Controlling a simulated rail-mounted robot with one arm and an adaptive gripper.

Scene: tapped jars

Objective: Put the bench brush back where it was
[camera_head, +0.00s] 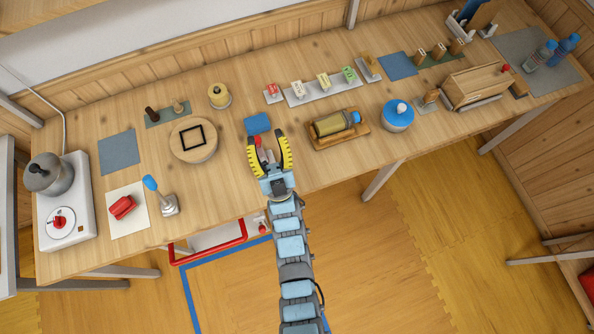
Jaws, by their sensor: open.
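I cannot single out the bench brush with certainty. A small tan block-like object (370,64) on a narrow grey mat at the back could be it, but its bristles are too small to make out. My gripper (268,147) is open over the front part of the bench, its yellow-padded fingers spread apart. A small red and dark shape shows between the fingers; I cannot tell whether it is part of my gripper. A flat blue pad (257,123) lies just beyond the fingertips.
Right of my gripper, a wooden tray (355,137) holds a yellowish jar (331,124) lying on its side. A blue-lidded jar (398,115) and a wooden box (474,86) stand further right.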

